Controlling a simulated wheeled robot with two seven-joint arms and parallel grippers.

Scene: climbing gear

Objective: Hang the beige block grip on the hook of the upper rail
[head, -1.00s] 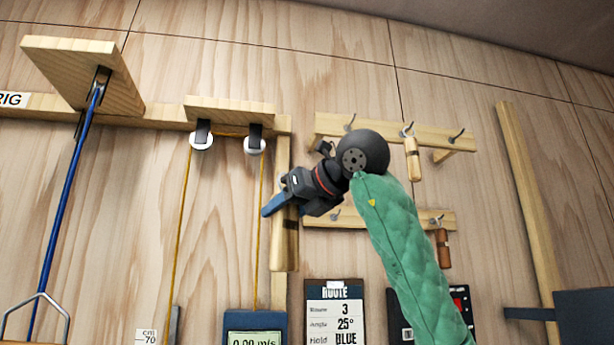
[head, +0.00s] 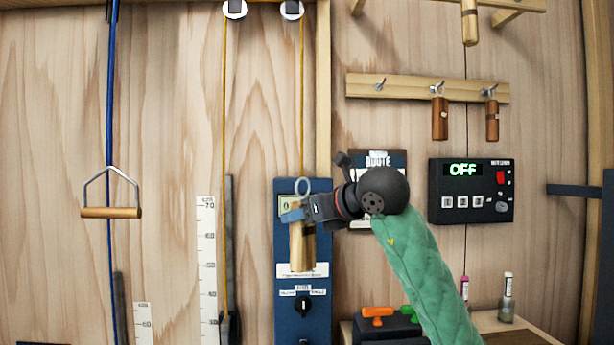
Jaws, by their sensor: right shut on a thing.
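My right gripper (head: 292,214) is shut on the beige block grip (head: 302,250). Another pale grip (head: 469,22) hangs there. My left gripper is not in view.
The lower rail (head: 410,88) has an empty left hook and two brown grips (head: 439,118) on the others. A timer box (head: 471,191) reading OFF is below it. A rope (head: 302,110) runs behind my gripper. A triangular handle (head: 111,211) hangs at left.

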